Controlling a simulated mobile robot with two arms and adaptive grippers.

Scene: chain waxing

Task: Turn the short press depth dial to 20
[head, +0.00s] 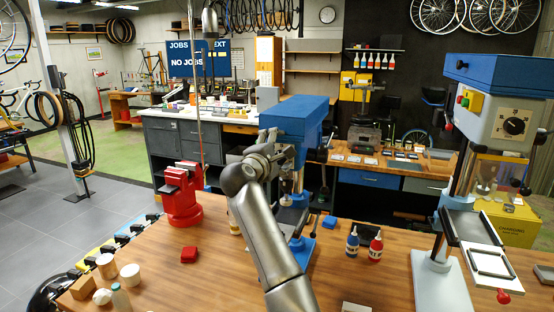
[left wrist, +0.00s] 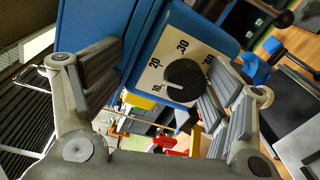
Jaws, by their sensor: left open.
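The short blue press (head: 297,118) stands on the wooden bench in the middle of the head view. Its depth dial (left wrist: 185,80) is a black knob on a white plate with numbers 10, 20 and 30 in the left wrist view. The knob's white mark points to the plate's left side, near 10 and below 20. My left gripper (head: 272,140) is beside the press head, partly blending with it in the head view. In the left wrist view my left gripper (left wrist: 160,92) is open, its fingers spread on both sides of the knob, without visible contact. My right gripper is not in view.
A taller press (head: 497,122) with its own black dial stands at the right. A red vise (head: 181,195) is left of my arm. Blue and red bottles (head: 364,244) stand right of the short press.

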